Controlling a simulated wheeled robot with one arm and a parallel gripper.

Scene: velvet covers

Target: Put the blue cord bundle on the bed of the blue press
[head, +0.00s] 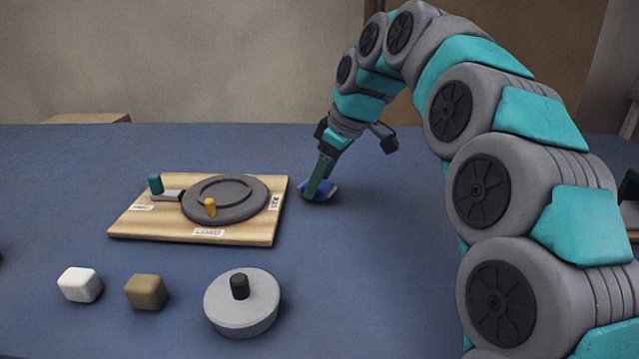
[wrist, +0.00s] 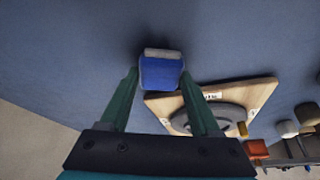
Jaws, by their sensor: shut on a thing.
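The blue cord bundle (head: 328,189) is at the right of the wooden board, on the blue table or just above it; I cannot tell which. In the wrist view the blue bundle (wrist: 161,73) shows a pale grey strip along its far edge. My gripper (head: 316,190) is shut on the bundle, with a green finger on each side of it in the wrist view (wrist: 160,78). I cannot make out a blue press in either view.
A wooden board (head: 150,228) carries a grey disc (head: 250,190) with a yellow peg and a teal-knobbed lever. In front are a white block (head: 80,285), a brown block (head: 146,292) and a grey round lidded piece (head: 243,310).

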